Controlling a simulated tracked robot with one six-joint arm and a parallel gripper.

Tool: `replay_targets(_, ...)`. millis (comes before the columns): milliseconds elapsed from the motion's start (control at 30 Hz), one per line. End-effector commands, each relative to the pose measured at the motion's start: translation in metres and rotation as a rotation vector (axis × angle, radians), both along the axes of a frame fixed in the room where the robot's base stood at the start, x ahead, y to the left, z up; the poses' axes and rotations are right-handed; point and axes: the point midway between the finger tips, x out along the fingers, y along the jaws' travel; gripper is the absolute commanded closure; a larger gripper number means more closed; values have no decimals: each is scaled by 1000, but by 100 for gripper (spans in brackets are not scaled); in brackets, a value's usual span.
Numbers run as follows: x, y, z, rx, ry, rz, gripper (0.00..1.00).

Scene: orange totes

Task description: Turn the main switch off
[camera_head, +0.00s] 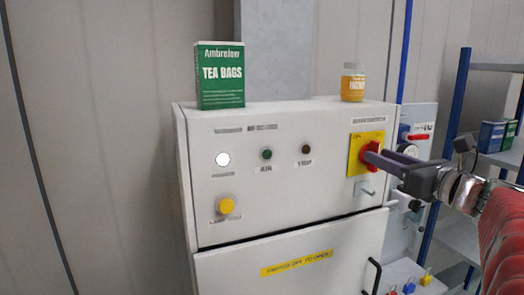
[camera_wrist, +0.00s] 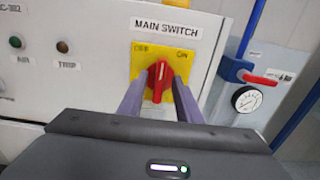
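The main switch is a red rotary handle (camera_head: 368,152) on a yellow plate (camera_head: 354,166) at the right of the white cabinet front. In the wrist view the red handle (camera_wrist: 158,88) stands nearly upright, between OFF at upper left and ON at upper right. A MAIN SWITCH label (camera_wrist: 166,27) is above it. My gripper (camera_head: 376,155) reaches in from the right to the handle. In the wrist view its two fingers (camera_wrist: 158,84) are apart, one on each side of the handle, with visible gaps. Whether the tips touch the plate cannot be told.
The white cabinet (camera_head: 285,215) carries a green tea box (camera_head: 220,75) and a honey jar (camera_head: 353,83) on top. A black door handle (camera_head: 372,276) is below. Right of the switch are a gauge (camera_wrist: 247,98) and a red-handled valve (camera_wrist: 260,79). A blue-post shelf (camera_head: 455,100) stands behind.

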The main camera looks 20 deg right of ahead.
Motion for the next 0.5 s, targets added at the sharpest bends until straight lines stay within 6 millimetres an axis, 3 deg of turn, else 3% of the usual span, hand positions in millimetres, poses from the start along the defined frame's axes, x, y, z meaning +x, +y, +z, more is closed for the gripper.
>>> replay_targets(333, 3, 0, 0, 0, 0, 0, 69)
replay_targets(500, 3, 0, 0, 0, 0, -1, 81)
